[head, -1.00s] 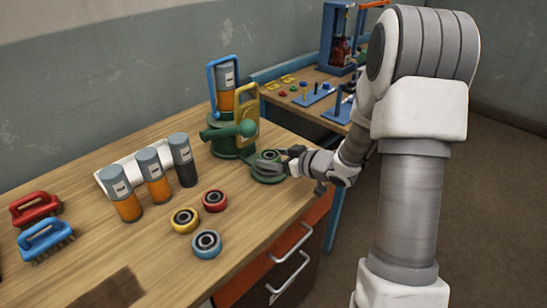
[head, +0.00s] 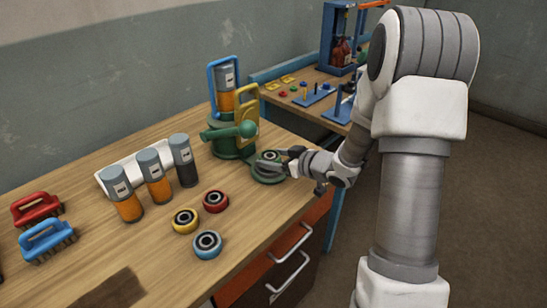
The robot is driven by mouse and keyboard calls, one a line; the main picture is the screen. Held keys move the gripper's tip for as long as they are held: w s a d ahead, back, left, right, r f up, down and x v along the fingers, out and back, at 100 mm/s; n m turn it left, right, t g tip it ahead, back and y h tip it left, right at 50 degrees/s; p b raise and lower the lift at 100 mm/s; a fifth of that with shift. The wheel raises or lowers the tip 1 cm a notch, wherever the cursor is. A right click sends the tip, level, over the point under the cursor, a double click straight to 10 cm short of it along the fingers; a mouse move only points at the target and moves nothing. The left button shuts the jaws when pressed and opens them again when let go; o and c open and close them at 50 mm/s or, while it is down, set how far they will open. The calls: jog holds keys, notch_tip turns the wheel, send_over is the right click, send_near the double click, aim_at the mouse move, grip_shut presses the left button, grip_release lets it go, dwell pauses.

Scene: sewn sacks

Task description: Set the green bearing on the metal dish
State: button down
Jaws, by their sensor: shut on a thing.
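The green bearing (head: 267,157) is a small ring with a dark centre, at the right end of the workbench in the head view. My gripper (head: 283,161) reaches in from the right and is shut on it. The metal dish (head: 267,180) is a low round shape with a greenish look, directly under the bearing. The fingers hide part of both. I cannot tell whether the bearing touches the dish or is held just above it.
A green press-like device (head: 232,140) stands close behind the dish. Red (head: 215,201), yellow (head: 185,221) and blue (head: 207,244) bearings lie in front to the left. Several cylinders stand by a white rack (head: 108,177). Two brushes (head: 46,240) lie far left.

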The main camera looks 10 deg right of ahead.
jog(key=shift+f+b, duration=0.45)
jog(key=shift+f, duration=0.1)
jog(key=shift+c, duration=0.9)
grip_release()
jog(key=shift+p+v, duration=2)
jog(key=shift+v, duration=2.2)
jog(key=shift+p+v, duration=0.5)
jog(key=shift+v, duration=0.8)
jog(key=shift+f, duration=0.15)
